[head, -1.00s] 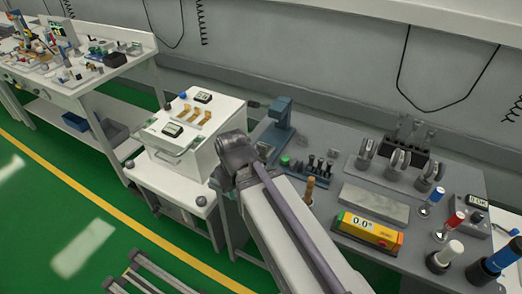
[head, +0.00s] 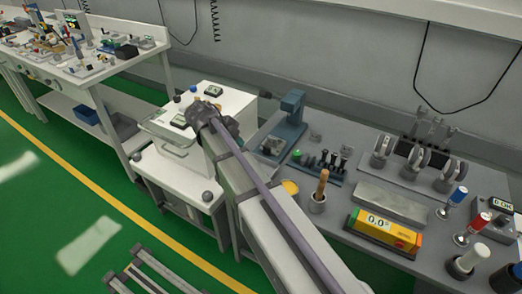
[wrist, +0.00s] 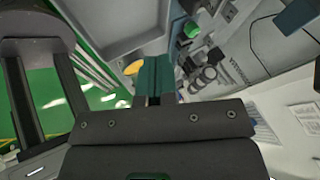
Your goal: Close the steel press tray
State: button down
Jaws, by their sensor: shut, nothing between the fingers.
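A teal press (head: 287,122) stands at the back left of the grey bench, with a small grey metal part (head: 271,146) at its foot. I cannot tell for certain whether that part is the steel tray, or how far out any tray sits. The dark end of my arm is in front of the white box (head: 236,103) left of the press and covers part of it. In the wrist view, the teal fingers of my gripper (wrist: 155,62) are together and empty. The fingertips are hidden in the head view.
The white box has a loop handle (head: 172,148) at its front left. A yellow dish (head: 290,187), a pot with a wooden handle (head: 318,196) and a green-topped item (head: 296,155) stand near my arm. A yellow level (head: 385,232) lies farther right.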

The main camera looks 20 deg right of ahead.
jog(key=b, duration=0.9)
send_near(268, 154)
jog(key=s+f, duration=0.1)
jog(key=f, duration=0.2)
jog(key=s+f, duration=0.1)
jog(key=f, duration=0.1)
jog(key=shift+s+f, duration=0.2)
jog(key=shift+s, duration=0.1)
jog(key=shift+w+d+r+p, duration=0.25)
jog(key=shift+w+d, duration=0.2)
jog(key=shift+d, duration=0.1)
jog(key=shift+w+d+r+p, duration=0.25)
jog(key=shift+w+d, duration=0.2)
jog(key=shift+d, duration=0.1)
jog(key=shift+w+d, duration=0.3)
jog(key=shift+d, duration=0.2)
